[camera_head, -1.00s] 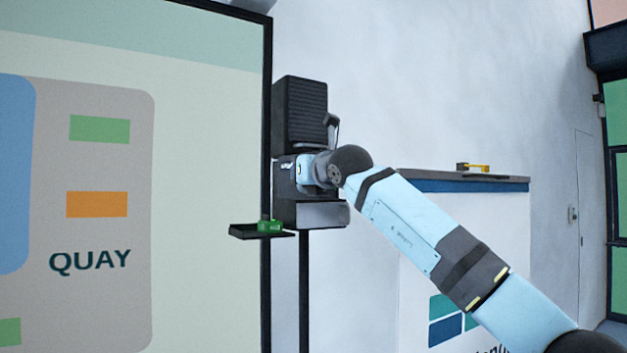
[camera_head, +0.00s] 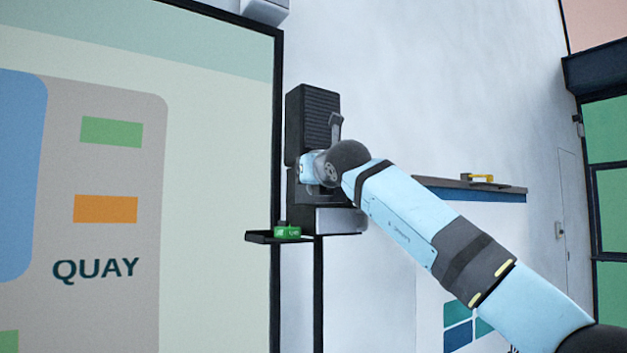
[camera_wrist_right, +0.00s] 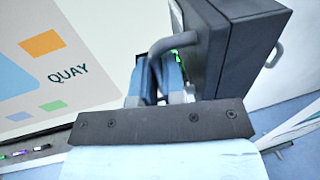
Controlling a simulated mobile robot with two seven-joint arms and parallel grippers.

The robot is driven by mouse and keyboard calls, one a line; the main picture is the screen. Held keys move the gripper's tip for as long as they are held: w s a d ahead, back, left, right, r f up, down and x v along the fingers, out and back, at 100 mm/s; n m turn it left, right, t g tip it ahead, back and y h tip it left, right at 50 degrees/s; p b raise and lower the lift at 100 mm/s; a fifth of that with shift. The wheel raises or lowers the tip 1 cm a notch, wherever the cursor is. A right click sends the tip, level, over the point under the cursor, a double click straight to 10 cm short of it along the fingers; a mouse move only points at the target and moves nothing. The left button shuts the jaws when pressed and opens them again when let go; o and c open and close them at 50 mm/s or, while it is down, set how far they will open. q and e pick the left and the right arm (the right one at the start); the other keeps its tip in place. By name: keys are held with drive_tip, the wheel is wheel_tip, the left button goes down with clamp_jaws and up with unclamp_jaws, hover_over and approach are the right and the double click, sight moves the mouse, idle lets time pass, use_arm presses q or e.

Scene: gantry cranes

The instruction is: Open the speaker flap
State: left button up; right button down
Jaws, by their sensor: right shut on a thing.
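The speaker is a black box with a ribbed front (camera_head: 312,115) on a dark stand beside the large display panel. A grey lever-like handle (camera_head: 336,126) shows at its right edge, above my right wrist. My right gripper (camera_head: 303,170) is at the speaker's lower part, and its fingertips are hidden in the head view. In the right wrist view my right gripper (camera_wrist_right: 157,78) is shut on a curved grey handle (camera_wrist_right: 160,48) next to a dark box (camera_wrist_right: 228,45). My wrist hides part of the speaker, so I cannot tell how far the flap is open. My left gripper is out of view.
A small shelf (camera_head: 258,238) with a green item (camera_head: 287,232) juts out below the speaker. The display panel (camera_head: 205,150) stands close on the left.

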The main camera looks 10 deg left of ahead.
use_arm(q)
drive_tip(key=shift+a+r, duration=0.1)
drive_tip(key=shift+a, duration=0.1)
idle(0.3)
use_arm(e)
drive_tip(key=c, duration=1.2)
unclamp_jaws()
use_arm(q)
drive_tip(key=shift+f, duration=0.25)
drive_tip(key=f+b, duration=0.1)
drive_tip(key=b, duration=0.2)
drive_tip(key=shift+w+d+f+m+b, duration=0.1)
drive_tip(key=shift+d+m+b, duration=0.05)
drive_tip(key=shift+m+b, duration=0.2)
use_arm(e)
drive_tip(key=v, duration=1.3)
drive_tip(key=shift+s+d, duration=0.2)
drive_tip(key=shift+s, duration=0.15)
